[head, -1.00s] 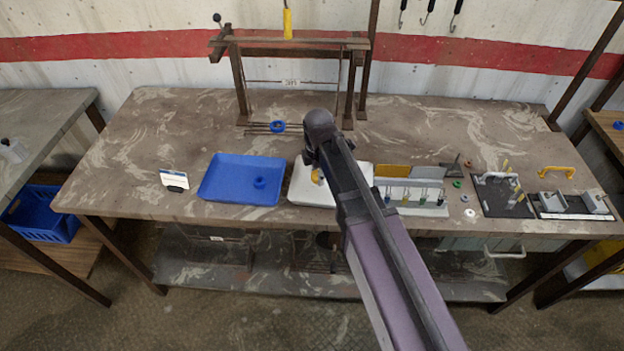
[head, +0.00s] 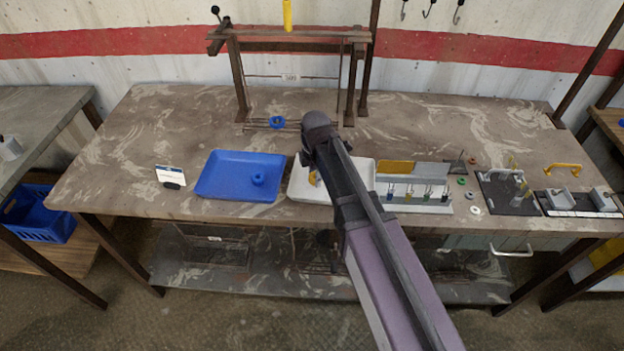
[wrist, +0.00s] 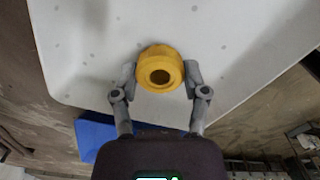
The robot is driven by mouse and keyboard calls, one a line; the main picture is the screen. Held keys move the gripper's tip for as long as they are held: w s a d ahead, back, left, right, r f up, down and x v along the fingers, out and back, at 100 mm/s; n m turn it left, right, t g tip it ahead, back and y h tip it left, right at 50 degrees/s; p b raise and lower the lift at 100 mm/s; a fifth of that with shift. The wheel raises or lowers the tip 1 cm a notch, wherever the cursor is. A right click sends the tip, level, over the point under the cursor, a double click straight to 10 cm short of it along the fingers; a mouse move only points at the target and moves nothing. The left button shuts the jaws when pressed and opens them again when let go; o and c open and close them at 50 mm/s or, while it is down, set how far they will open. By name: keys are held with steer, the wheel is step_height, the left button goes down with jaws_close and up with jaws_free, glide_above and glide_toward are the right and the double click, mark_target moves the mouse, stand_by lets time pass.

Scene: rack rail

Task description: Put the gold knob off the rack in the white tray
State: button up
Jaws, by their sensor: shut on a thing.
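The gold knob (wrist: 160,70) is a round yellow piece with a dark hole, held between the two fingers of my gripper (wrist: 160,80) in the wrist view. The white tray (wrist: 235,40) lies below and behind it; whether the knob touches the tray floor I cannot tell. In the head view the white tray (head: 303,185) is mostly hidden behind my arm, and a small part of the gold knob (head: 312,178) shows beside the arm.
A blue tray (head: 220,172) with a blue ring (head: 258,179) stands left of the white tray. The rack (head: 290,45) stands at the back. A holder with several small tools (head: 415,195) and loose rings lie to the right.

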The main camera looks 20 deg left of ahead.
steer(key=shift+f, duration=0.15)
steer(key=shift+f, duration=0.1)
steer(key=o, duration=1.3)
steer(key=shift+c, duration=0.2)
steer(key=shift+r, duration=0.25)
step_height(320, 180, up, 12)
steer(key=p, duration=1.2)
steer(key=shift+d, duration=0.1)
